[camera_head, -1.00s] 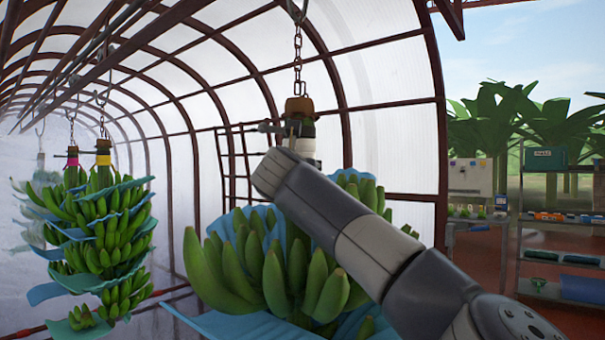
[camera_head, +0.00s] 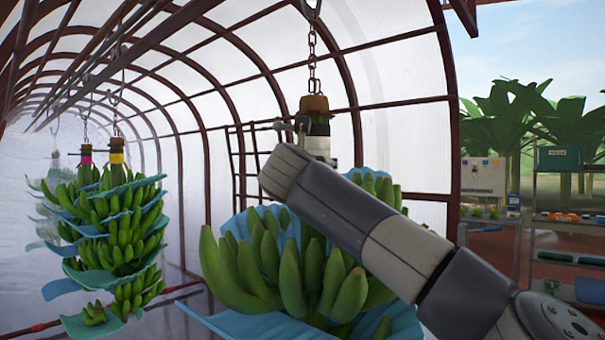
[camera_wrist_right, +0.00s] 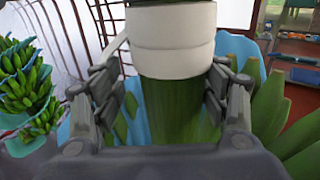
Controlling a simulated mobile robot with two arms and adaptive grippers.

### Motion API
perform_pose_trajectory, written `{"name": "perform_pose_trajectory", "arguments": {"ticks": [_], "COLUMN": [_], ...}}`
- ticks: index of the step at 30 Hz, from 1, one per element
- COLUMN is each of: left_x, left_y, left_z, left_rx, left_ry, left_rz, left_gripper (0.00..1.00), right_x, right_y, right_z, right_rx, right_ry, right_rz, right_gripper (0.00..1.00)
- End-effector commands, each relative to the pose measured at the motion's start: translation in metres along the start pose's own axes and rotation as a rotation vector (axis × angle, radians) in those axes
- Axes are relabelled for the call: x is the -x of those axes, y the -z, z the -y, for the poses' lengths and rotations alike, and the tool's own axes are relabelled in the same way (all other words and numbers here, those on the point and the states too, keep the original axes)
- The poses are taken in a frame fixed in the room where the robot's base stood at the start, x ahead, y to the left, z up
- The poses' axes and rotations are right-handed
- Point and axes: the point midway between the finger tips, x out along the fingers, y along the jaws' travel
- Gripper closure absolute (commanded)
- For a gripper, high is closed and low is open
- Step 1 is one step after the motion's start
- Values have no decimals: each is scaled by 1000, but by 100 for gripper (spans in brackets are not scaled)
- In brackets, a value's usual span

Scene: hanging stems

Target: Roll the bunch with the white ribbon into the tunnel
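The bunch with the white ribbon (camera_head: 318,146) hangs upright from a chain in the middle of the head view, with green bananas (camera_head: 290,270) and blue sheets between them. In the right wrist view the white ribbon (camera_wrist_right: 172,40) wraps its thick green stem (camera_wrist_right: 180,110). My right gripper (camera_wrist_right: 172,80) has one finger on each side of this stem, at and just below the ribbon. A gap shows between the left finger and the stem; the right finger is close to it or touching. My right forearm hides part of the bunch. My left gripper is out of view.
The tunnel, with hoops (camera_head: 338,70) and pale walls, runs back to the left. Inside hang a bunch with a yellow ribbon (camera_head: 117,158) and one with a magenta ribbon (camera_head: 86,159), close together. Shelves (camera_head: 570,225) stand at the right.

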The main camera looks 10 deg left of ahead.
Motion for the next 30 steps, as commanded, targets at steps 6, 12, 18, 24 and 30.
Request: {"name": "perform_pose_trajectory", "arguments": {"ticks": [6,12,18,24,30], "left_x": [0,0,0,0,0], "left_y": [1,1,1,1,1], "left_z": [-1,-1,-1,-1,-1], "left_rx": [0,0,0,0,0], "left_ry": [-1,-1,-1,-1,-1], "left_rz": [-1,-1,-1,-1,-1], "left_gripper": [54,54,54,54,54], "right_x": [27,55,81,95,98], "right_y": [0,1,2,2,2], "right_z": [-4,-3,-2,-1,0], "right_rx": [3,2,0,-1,-1], "right_ry": [-11,-9,-7,-5,-4], "right_rz": [3,1,-1,-2,-2], "right_gripper": [33,33,33,33,33]}}
